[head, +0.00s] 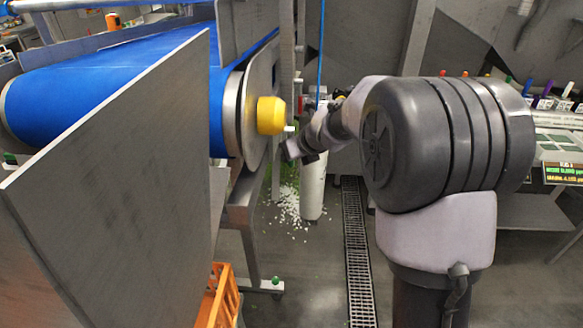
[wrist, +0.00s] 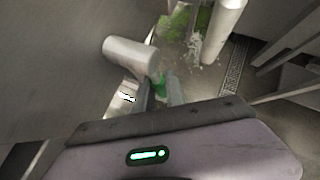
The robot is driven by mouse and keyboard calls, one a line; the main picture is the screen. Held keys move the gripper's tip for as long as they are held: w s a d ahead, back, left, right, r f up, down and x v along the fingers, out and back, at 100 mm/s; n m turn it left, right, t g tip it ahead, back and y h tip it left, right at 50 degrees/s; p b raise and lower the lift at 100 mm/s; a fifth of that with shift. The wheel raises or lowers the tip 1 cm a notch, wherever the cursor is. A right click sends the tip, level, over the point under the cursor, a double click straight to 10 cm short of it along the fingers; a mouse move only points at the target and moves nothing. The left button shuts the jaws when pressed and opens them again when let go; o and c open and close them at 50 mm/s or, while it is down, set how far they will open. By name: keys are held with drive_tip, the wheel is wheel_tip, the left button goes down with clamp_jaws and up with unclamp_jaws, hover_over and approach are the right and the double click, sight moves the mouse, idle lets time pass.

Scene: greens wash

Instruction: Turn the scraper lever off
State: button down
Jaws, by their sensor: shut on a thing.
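My gripper (wrist: 160,92) shows at the lower middle of the wrist view, its two fingers closed around a small green piece (wrist: 159,82). This green piece looks like the grip of the scraper lever, and the fingers cover much of it. A thick pale grey cylinder (wrist: 133,52) lies just beyond and to the left of the fingers. In the head view my gripper (head: 304,153) is beside the conveyor's end, just right of and below the yellow cap (head: 271,115). The lever's exact angle is hard to tell.
The blue conveyor belt (head: 120,75) and a large steel plate (head: 120,170) fill the left. A white upright pipe (head: 313,187) stands below my gripper, with white and green scraps (head: 289,208) on the floor. A drain grate (head: 357,250) runs right of it. An orange crate (head: 217,300) sits low left.

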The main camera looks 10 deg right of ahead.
drive_tip(key=shift+d, duration=0.1)
drive_tip(key=c, duration=1.4)
unclamp_jaws()
drive_tip(key=shift+w, duration=0.1)
drive_tip(key=p+v, duration=0.7)
drive_tip(key=v, duration=1)
drive_tip(key=shift+s, duration=0.3)
